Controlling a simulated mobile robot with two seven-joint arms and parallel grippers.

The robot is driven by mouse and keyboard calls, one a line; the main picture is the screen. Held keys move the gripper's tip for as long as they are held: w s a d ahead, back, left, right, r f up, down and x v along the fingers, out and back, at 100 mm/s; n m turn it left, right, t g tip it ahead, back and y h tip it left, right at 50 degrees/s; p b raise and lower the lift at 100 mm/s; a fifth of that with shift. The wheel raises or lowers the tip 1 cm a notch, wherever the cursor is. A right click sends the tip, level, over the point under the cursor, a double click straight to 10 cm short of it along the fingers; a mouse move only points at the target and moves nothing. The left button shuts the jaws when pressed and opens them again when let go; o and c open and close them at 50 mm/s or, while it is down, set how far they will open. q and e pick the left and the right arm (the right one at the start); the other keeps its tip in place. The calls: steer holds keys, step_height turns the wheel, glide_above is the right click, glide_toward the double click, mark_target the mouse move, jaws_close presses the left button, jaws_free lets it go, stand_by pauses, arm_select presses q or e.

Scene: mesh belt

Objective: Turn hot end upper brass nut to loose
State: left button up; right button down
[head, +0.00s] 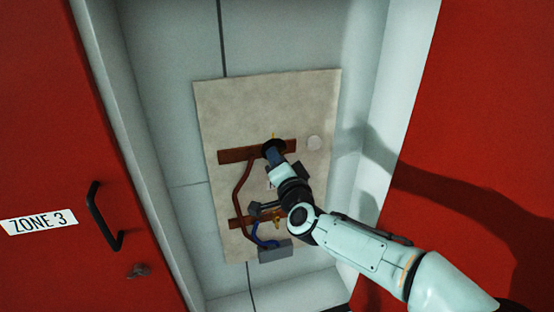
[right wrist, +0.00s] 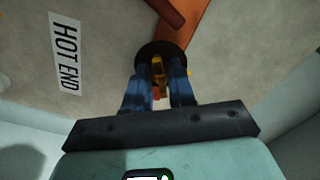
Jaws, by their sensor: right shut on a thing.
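My right gripper (head: 273,154) reaches up to the upper copper-brown bar on the beige panel. In the right wrist view its two blue fingers (right wrist: 160,72) are shut on a brass nut (right wrist: 158,76), with one finger on each side of it. A dark round piece (right wrist: 152,50) sits behind the fingertips, against the orange-brown bar (right wrist: 187,32). In the head view the gripper hides most of the nut. A white label reading HOT END (right wrist: 66,54) is on the panel to the left in the right wrist view. My left gripper is not in view.
The beige panel (head: 228,105) is in a pale recess between red doors (head: 60,120). A red-brown hose (head: 237,195) runs down from the upper bar (head: 232,155). A lower bar (head: 238,222), a blue hose and a grey box (head: 276,252) lie below.

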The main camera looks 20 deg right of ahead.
steer(key=c, duration=1.2)
jaws_free()
steer(key=shift+c, duration=0.2)
steer(key=shift+s, duration=0.1)
steer(key=s+b, duration=0.2)
steer(key=s, duration=1.1)
steer(key=shift+d, duration=0.2)
